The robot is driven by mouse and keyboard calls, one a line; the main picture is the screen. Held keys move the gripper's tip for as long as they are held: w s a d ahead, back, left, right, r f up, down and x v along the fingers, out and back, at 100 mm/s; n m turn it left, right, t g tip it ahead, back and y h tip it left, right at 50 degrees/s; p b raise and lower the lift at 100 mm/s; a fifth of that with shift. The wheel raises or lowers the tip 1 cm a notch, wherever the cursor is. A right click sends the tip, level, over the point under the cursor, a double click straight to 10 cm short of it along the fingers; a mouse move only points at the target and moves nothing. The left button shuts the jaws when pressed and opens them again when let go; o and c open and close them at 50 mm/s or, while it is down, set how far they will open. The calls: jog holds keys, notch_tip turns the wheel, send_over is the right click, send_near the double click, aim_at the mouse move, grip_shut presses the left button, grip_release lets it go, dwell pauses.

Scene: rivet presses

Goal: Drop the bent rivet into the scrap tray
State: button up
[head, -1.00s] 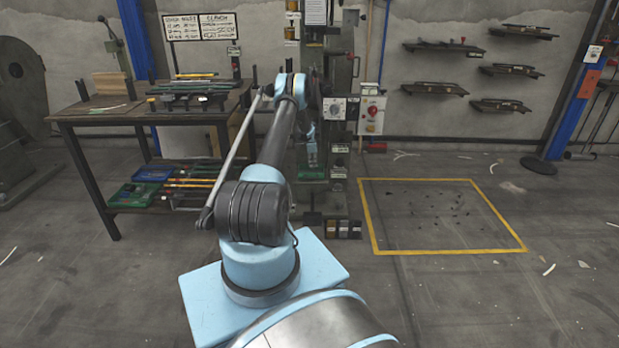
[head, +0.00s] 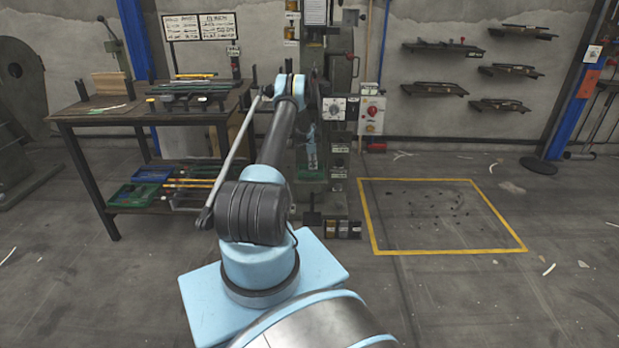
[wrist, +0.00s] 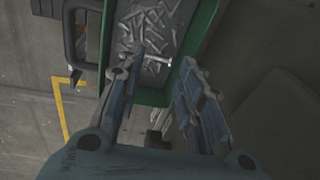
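The scrap tray is a green-walled tray (wrist: 206,28) at the top of the wrist view, holding many loose grey rivets (wrist: 150,25). One brighter rivet (wrist: 155,61) lies near the tray's near end, just beyond my fingertips; I cannot tell whether it is bent. My gripper (wrist: 155,78) is open, its two blue-grey fingers apart on either side of the tray's near edge. No rivet is clearly held. A small pale shape below the gap is too blurred to name. In the head view my gripper (head: 311,152) is in front of the press, above the green tray (head: 312,174).
The press column (head: 340,90) stands close behind my gripper. A workbench (head: 150,112) with rods and bins is at left. A control box with a red knob (head: 372,112) is at right. The yellow-marked floor area (head: 440,215) is clear of large objects.

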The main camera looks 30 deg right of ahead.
notch_tip(320, 180, up, 7)
jog(key=a, duration=0.1)
jog(key=shift+s+f, duration=0.2)
jog(key=shift+s, duration=0.05)
dwell(0.4)
